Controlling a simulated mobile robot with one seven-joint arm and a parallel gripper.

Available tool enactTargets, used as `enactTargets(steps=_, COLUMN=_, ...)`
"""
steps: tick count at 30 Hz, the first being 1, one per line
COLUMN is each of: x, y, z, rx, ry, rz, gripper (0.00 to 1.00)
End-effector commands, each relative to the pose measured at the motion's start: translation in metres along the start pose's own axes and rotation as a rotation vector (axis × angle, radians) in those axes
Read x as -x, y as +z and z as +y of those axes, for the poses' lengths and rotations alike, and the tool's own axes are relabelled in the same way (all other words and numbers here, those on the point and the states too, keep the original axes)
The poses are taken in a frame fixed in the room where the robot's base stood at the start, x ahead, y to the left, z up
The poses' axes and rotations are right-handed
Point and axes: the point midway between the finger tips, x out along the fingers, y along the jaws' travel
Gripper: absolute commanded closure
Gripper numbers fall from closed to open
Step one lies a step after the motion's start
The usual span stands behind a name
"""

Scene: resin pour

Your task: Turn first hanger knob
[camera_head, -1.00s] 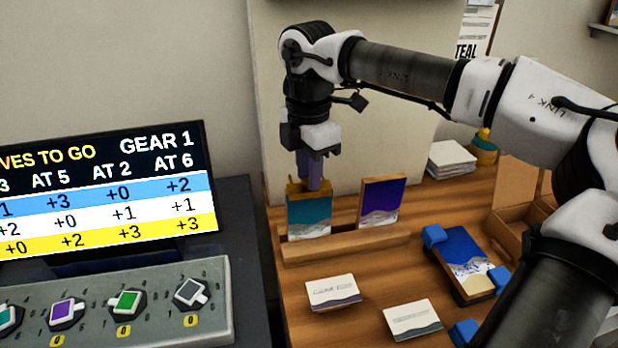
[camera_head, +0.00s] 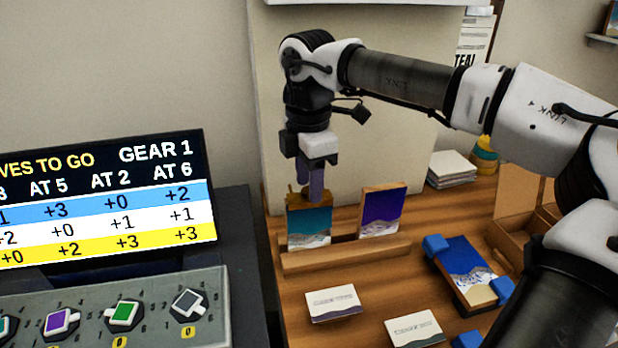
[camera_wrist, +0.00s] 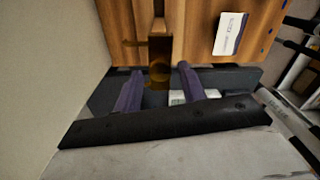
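A teal seascape panel (camera_head: 309,226) stands upright in a wooden rack. A small golden fitting (camera_head: 297,192) shows at its top edge, and I take it to be the hanger knob. In the wrist view a round golden piece (camera_wrist: 159,71) lies between and below the finger tips. My gripper (camera_head: 310,194) points down right over the teal panel's top. Its two purple fingers stand apart in the wrist view (camera_wrist: 160,69), with a gap between them. I cannot tell whether either finger touches the knob.
A purple seascape panel (camera_head: 382,211) stands to the right in the same rack (camera_head: 345,253). Printed cards (camera_head: 333,303) lie in front. A panel with blue corner blocks (camera_head: 466,262) lies further right. A dial console (camera_head: 150,310) and screen (camera_head: 110,205) stand left.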

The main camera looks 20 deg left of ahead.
Motion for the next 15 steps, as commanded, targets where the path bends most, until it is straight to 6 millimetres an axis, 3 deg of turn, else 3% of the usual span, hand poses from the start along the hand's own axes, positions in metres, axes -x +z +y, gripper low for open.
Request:
enactTargets(steps=10, x=0.001, y=0.0, z=0.0, rx=0.001, ry=0.0, rz=0.0, gripper=0.53)
enactTargets(steps=15, x=0.02, y=0.0, z=0.001, rx=0.001, ry=0.002, rz=0.001, gripper=0.53)
